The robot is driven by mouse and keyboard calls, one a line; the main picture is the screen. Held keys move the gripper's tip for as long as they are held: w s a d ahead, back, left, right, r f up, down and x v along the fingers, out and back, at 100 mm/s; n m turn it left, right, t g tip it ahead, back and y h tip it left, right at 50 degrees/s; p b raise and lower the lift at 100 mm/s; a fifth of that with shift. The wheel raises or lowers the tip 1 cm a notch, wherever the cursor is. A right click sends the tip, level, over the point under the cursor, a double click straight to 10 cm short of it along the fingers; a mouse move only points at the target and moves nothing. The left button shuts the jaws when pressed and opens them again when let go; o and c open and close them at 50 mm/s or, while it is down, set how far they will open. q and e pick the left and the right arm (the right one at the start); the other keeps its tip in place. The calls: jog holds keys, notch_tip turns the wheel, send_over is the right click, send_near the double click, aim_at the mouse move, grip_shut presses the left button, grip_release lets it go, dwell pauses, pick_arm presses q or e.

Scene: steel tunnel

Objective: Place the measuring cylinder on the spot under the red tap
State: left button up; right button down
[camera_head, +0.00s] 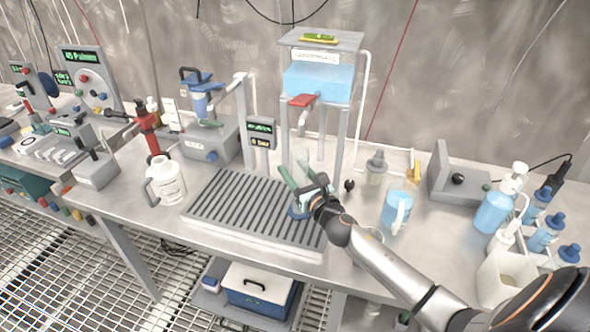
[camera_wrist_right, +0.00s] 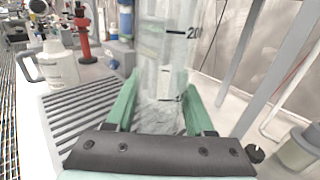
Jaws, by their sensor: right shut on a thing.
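The clear measuring cylinder (camera_wrist_right: 163,50) with black graduation marks stands roughly upright between the green fingers of my right gripper (camera_wrist_right: 155,108) in the right wrist view. In the head view my right gripper (camera_head: 300,178) is shut on it near the right end of the slatted drip tray (camera_head: 236,208). The cylinder is faint there. A blue round edge shows just below the gripper; I cannot tell whether it is the cylinder's foot. The red tap (camera_head: 301,100) is above and behind the gripper, under the blue water tank (camera_head: 318,82). The spot under it is not clearly visible. My left gripper is out of view.
Grey posts of the tank stand (camera_head: 341,140) rise close behind the gripper. A white jug (camera_head: 168,184) stands left of the tray, a blue-filled beaker (camera_head: 397,207) to the right. A small display (camera_head: 261,133) stands behind the tray. Bottles crowd the right end.

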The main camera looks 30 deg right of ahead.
jog(key=shift+f, duration=0.15)
jog(key=shift+c, duration=1.4)
grip_release()
jog(key=shift+r, duration=0.2)
jog(key=s, duration=1.2)
jog(key=shift+a+b, duration=0.45)
